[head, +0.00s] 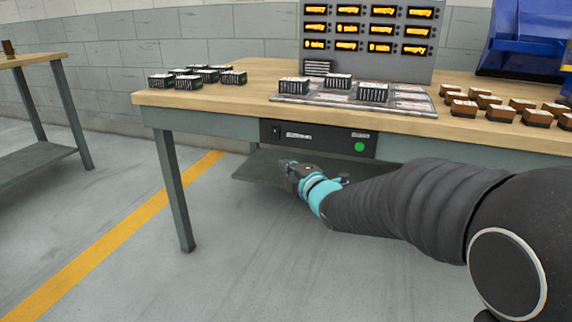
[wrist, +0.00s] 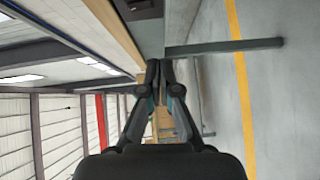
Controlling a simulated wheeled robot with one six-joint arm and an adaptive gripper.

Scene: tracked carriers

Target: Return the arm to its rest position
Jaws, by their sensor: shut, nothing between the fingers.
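My gripper (head: 288,166) is at the end of my dark sleeved arm with a teal band near the wrist. In the head view it is in front of the workbench, below the tabletop edge and near the lower shelf. In the wrist view my gripper (wrist: 160,64) has its two fingers together at the tips, with nothing between them. My arm reaches in from the right of the head view.
The wooden workbench (head: 240,104) holds dark carriers (head: 187,82), a flat board (head: 420,107), brown-topped blocks (head: 505,113) and an orange display panel (head: 367,62). Its lower shelf (head: 262,168) is near my gripper. Another table (head: 28,60) stands left. The floor between is clear.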

